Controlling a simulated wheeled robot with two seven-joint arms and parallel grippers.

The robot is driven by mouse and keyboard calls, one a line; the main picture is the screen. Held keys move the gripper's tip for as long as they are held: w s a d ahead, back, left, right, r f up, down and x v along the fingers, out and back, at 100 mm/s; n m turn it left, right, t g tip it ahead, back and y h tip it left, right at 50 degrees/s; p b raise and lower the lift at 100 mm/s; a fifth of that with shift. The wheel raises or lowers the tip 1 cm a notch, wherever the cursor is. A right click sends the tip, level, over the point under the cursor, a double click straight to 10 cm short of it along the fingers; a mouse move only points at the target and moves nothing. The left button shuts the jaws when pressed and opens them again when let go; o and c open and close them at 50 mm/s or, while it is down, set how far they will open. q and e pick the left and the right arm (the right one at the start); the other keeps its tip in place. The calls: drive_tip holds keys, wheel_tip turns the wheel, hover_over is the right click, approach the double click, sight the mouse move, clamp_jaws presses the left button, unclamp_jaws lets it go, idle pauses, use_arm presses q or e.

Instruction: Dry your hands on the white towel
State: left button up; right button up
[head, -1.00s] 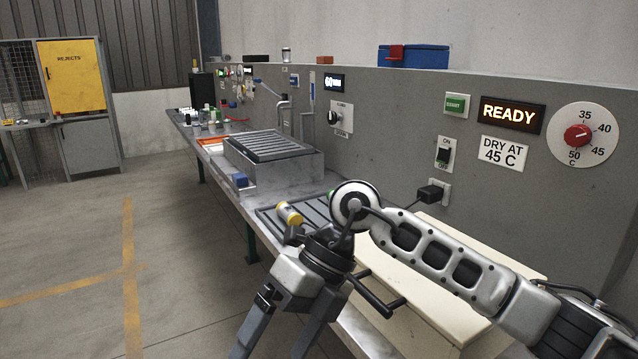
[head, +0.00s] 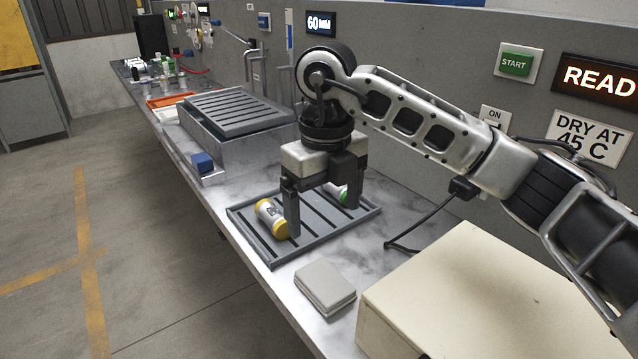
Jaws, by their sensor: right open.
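A small, flat, pale grey-white folded stack (head: 325,284) lies on the bench in front of the slatted rack; it looks like the folded towel, though its cloth texture is not clear. My right gripper (head: 322,216) points down over the slatted rack (head: 262,249), behind and apart from the pale stack. Its jaws are open. One finger stands right beside a white cylinder with yellow ends (head: 271,218). A second cylinder with a green end (head: 344,196) is partly hidden by the other finger. My left gripper is not in view.
A cream box (head: 480,290) stands at the front right, close to the pale stack. A grey basin with a ribbed cover (head: 235,112) and a blue block (head: 203,162) are further back. A black cable (head: 425,229) hangs to the bench. Marble bench shows around the stack.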

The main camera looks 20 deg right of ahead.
sight(324, 278)
wheel_tip(324, 278, down, 14)
drive_tip(key=shift+s+f+p, duration=0.1)
drive_tip(key=shift+f+p, duration=0.05)
drive_tip(key=shift+p, duration=0.4)
drive_tip(key=c, duration=1.1)
